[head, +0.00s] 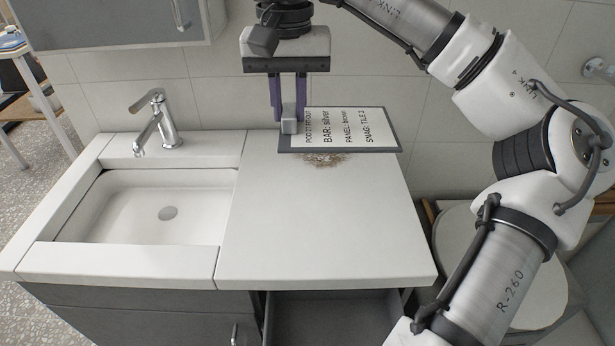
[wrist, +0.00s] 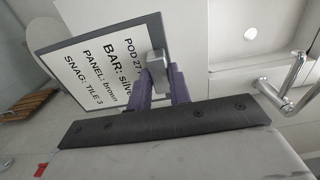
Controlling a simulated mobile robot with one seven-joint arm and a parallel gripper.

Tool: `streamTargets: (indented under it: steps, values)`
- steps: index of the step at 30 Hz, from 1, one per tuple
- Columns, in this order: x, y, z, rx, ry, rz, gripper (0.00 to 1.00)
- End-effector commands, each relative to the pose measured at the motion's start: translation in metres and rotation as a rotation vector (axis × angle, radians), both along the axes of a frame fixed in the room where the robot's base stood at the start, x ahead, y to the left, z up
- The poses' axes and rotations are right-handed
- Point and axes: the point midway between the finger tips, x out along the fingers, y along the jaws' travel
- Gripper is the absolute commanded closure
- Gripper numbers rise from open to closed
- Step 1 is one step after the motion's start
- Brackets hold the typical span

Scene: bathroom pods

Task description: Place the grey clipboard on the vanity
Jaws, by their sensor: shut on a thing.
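The grey clipboard (head: 392,146) carries a white sheet with printed lines, such as "BAR: silver" and "PANEL: brown". My gripper (head: 289,122) is shut on the clipboard's left end, at its light grey clip, and holds it over the back of the vanity top (head: 320,230). The clipboard looks roughly flat in the head view; I cannot tell whether it touches the vanity. In the wrist view the clipboard (wrist: 50,46) extends up and left from my gripper (wrist: 158,72). The gripper hides part of its printed text.
The sink basin (head: 150,205) and faucet (head: 157,125) are left of the clear vanity top. A brownish speckled patch (head: 327,160) lies just below the clipboard. A wall cabinet (head: 120,22) hangs above left. An open drawer (head: 335,318) shows below the vanity; a toilet (head: 465,240) stands right.

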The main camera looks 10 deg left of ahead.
Motion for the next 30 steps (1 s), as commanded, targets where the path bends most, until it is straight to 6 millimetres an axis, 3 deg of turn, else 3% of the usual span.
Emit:
streamTargets:
  steps: [15, 30]
  values:
    - [-0.001, -0.001, -0.125, 0.0, 0.004, 0.001, 1.0]
    - [-0.001, -0.001, -0.183, 0.0, 0.003, 0.001, 1.0]
